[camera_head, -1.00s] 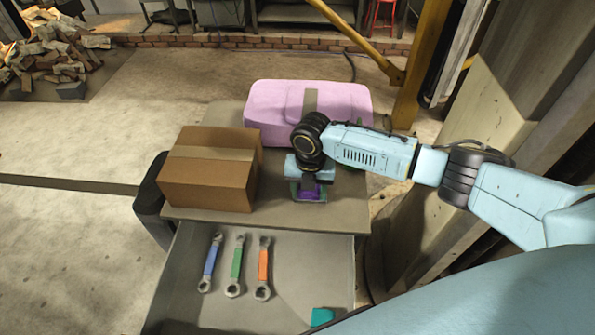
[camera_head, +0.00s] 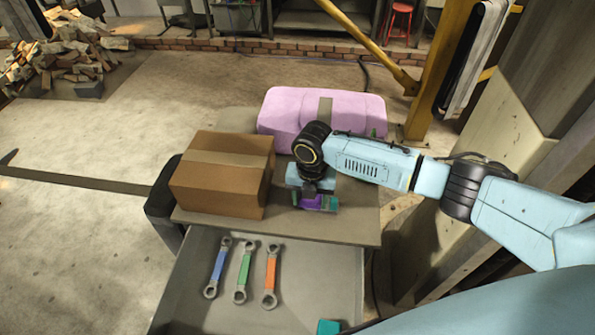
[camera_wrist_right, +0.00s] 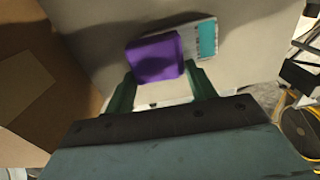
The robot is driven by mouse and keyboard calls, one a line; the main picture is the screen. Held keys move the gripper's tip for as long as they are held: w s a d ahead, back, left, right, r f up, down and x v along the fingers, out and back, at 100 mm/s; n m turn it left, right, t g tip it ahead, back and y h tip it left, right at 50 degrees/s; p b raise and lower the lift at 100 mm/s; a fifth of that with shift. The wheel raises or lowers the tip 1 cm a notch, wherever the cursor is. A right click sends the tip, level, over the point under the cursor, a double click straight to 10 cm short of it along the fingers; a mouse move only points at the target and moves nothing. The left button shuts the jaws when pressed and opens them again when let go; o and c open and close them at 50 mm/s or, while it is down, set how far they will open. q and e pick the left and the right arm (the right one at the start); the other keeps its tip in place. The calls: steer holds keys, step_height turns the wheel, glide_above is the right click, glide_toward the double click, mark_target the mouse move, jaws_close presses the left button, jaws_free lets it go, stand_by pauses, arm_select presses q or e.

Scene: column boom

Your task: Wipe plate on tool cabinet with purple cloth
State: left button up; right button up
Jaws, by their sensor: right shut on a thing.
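My right gripper (camera_wrist_right: 161,78) has its green fingers shut on the purple cloth (camera_wrist_right: 157,58). The cloth lies over the left part of a small light grey plate (camera_wrist_right: 193,46) with a teal patch, on the cabinet top. The cloth appears to touch the plate, and hides much of it. In the head view, the purple cloth (camera_head: 312,202) shows under my right gripper (camera_head: 312,192), with the teal patch just to its right. The tool cabinet (camera_head: 355,216) stands in front of me.
A brown cardboard box (camera_head: 222,175) stands left of my gripper on the cabinet. A pink case (camera_head: 290,112) lies behind it.

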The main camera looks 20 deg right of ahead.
steer(key=shift+w+a, duration=0.35)
steer(key=shift+a, duration=0.4)
steer(key=shift+w+a+r+p, duration=0.15)
steer(key=shift+r+p, duration=0.1)
steer(key=shift+p, duration=0.2)
steer(key=shift+r, duration=0.9)
steer(key=shift+r+p, duration=0.35)
steer(key=shift+p, duration=0.1)
steer(key=shift+r, duration=2.55)
steer(key=shift+f, duration=0.1)
